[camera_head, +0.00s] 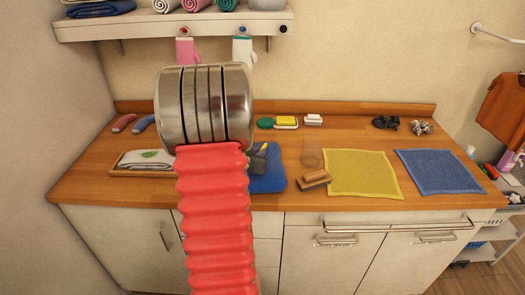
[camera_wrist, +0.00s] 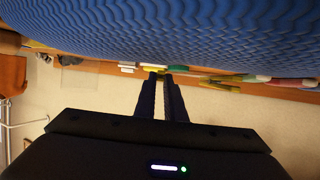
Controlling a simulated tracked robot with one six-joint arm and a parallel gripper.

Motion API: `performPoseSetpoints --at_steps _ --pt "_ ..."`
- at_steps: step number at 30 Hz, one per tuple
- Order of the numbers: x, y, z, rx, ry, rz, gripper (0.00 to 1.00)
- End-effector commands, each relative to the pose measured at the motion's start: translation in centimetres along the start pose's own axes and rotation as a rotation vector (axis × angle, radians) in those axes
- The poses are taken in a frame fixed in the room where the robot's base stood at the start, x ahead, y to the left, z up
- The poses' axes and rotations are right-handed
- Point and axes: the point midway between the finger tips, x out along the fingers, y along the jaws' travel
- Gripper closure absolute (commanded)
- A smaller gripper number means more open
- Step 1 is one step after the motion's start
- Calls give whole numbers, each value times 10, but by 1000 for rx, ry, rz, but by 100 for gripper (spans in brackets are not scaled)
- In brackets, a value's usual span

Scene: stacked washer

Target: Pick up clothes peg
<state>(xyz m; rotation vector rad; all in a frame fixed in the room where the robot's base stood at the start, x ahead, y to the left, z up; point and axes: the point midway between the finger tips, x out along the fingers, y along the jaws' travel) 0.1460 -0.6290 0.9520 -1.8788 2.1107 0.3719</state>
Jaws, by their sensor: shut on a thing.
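My gripper (camera_wrist: 163,76) is shut, with its dark fingers close together over a blue ribbed cloth (camera_wrist: 160,35). A small yellow piece, seemingly the clothes peg (camera_wrist: 153,75), shows at the fingertips in the wrist view; its shape is mostly hidden by the fingers. In the head view my gripper (camera_head: 258,158) is small and dark, just right of my red arm, over the folded blue cloth (camera_head: 268,182) on the counter. A bit of yellow shows by its fingers there too.
The wooden counter (camera_head: 90,180) holds a wooden brush (camera_head: 314,180), a clear glass (camera_head: 311,153), a yellow cloth (camera_head: 361,174), another blue cloth (camera_head: 440,171) and a tray with a white cloth (camera_head: 145,160). Sponges (camera_head: 286,121) lie at the back. A shelf (camera_head: 110,28) overhangs the left.

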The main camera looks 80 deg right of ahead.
Motion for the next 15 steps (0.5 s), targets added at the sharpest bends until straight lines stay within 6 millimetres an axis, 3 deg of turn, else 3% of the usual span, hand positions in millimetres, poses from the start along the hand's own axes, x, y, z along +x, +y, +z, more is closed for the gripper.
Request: performPoseSetpoints --at_steps 8,15 --pt "0 0 2 -1 -7 -1 100" --pt "-7 0 -15 1 -1 -1 100"
